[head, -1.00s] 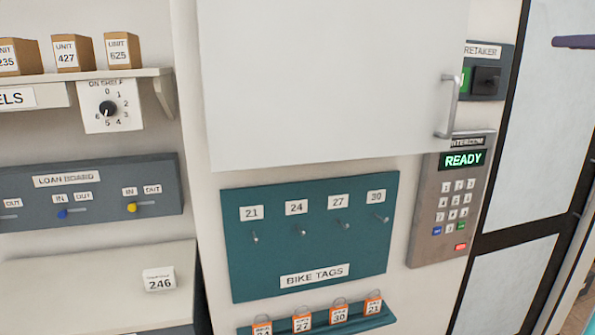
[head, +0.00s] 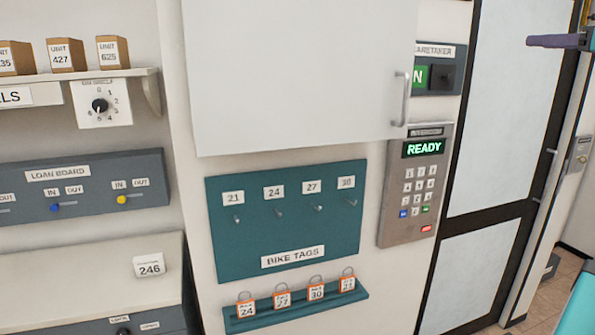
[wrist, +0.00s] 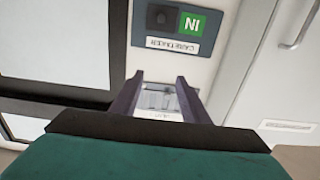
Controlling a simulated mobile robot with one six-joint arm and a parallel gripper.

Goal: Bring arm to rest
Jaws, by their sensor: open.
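My gripper (wrist: 156,95) shows in the wrist view with its two dark fingers spread apart and nothing between them. Beyond the fingers is the grey intercom panel, and above it in that view the caretaker sign (wrist: 178,28) appears upside down with a green IN. In the head view a dark purple finger of my gripper (head: 556,41) shows at the upper right edge, well to the right of the intercom (head: 415,185), whose display reads READY. The rest of the gripper is mostly out of that view.
A white cabinet door (head: 295,75) with a handle hangs above the teal bike tags board (head: 285,220). Several orange tags stand on a ledge (head: 295,311) below its empty hooks. A loan board (head: 80,187) and parcel shelf (head: 135,75) are at left. A dark-framed door (head: 495,190) is at right.

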